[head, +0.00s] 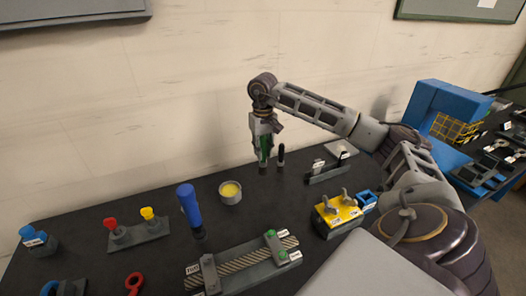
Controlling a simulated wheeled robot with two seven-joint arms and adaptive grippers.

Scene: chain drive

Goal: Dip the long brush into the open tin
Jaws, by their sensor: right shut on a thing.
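The open tin (230,193) is a small grey round can with yellow contents, standing on the dark bench left of the middle. My right gripper (263,153) points down above the bench, to the right of and farther back than the tin. My left gripper is not in view.
A thick blue-handled tool (189,205) stands left of the tin. A chain fixture (245,266) lies in front, and a yellow block (338,215) sits to the right. Red and yellow knobs (148,213) stand left.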

